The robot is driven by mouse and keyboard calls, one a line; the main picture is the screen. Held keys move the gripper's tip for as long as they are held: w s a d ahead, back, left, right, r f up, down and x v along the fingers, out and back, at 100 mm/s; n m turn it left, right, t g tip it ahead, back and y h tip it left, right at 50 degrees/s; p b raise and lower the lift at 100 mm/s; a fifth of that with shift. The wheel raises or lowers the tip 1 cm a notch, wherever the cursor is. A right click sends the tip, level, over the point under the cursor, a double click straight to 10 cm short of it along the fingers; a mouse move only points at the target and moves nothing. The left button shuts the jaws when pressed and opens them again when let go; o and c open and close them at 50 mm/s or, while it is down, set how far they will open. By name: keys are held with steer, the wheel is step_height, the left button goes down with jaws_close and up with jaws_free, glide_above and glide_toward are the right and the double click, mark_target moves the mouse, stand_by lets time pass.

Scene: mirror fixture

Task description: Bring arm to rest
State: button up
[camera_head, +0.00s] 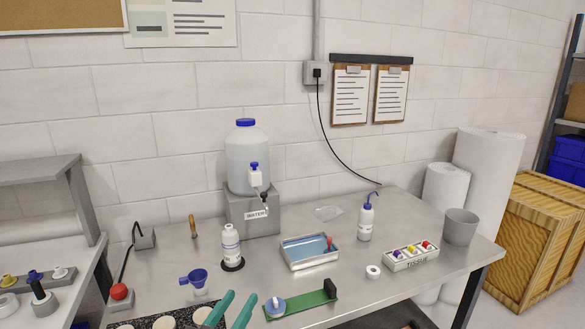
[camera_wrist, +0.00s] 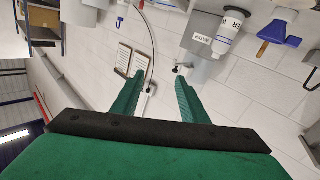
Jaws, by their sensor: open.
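My gripper (camera_head: 244,294) shows as two green fingers at the bottom edge of the head view, over the front of the metal table (camera_head: 345,285). In the wrist view my gripper (camera_wrist: 158,77) is open, with a clear gap between its fingers and nothing held. Just right of it in the head view lies a green fixture (camera_head: 312,299) with a pale blue disc (camera_head: 275,305) at its left end and a black block at its right end. The rest of my arm is hidden in the head view.
Behind stand a labelled white bottle (camera_head: 230,243), a water jug (camera_head: 247,150) on a grey stand, a shallow tray (camera_head: 309,263) and a wash bottle (camera_head: 366,219). A blue funnel (camera_head: 194,277) is at left. A rack (camera_head: 411,260) and grey cup (camera_head: 460,227) are at right.

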steer(key=s+d+f+n+g+y, duration=0.1)
steer(key=s+d+f+n+y, duration=0.25)
steer(key=s+f, duration=0.6)
steer(key=s+d+f+n+y, duration=0.25)
steer(key=s+d+f, duration=0.35)
steer(key=f, duration=0.7)
steer(key=s+d+m, duration=0.3)
steer(key=s+m, duration=0.1)
steer(key=s, duration=2.2)
steer(key=shift+s+d+r+g, duration=0.15)
steer(key=shift+s+r+g, duration=0.15)
steer(key=shift+r+g, duration=0.1)
